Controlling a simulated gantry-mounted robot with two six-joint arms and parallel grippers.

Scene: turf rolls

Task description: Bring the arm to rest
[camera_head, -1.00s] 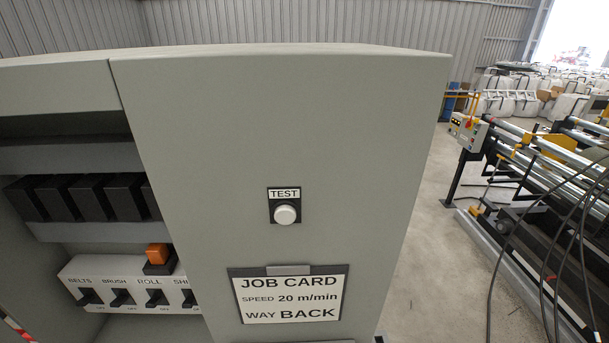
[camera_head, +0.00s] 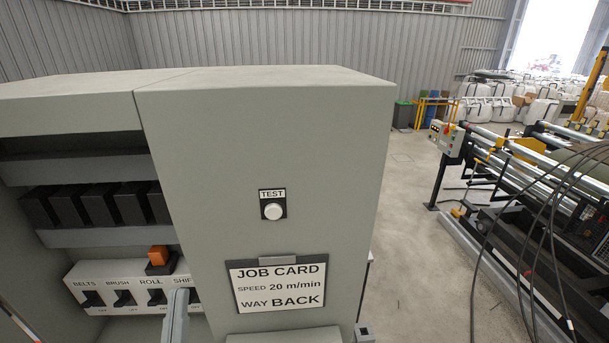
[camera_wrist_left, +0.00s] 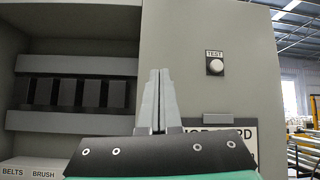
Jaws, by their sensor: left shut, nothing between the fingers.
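My left gripper (camera_head: 180,294) shows as grey fingers at the bottom of the head view, in front of the switch row at the cabinet's left part. In the left wrist view its fingers (camera_wrist_left: 160,74) stand upright, shut together with nothing between them. Behind them is the grey cabinet (camera_head: 310,140). Its front has a round white TEST button (camera_head: 273,211) and a job card (camera_head: 277,287) reading SPEED 20 m/min, WAY BACK. The gripper appears apart from the button and card. My right gripper is not in view.
The cabinet's open bay holds black blocks (camera_head: 68,208), an orange switch (camera_head: 158,256) and a panel (camera_head: 75,275) of labelled toggle switches. Right of the cabinet, the concrete floor (camera_head: 400,250) is clear. A roller machine (camera_head: 500,190) with hanging black cables stands at the right.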

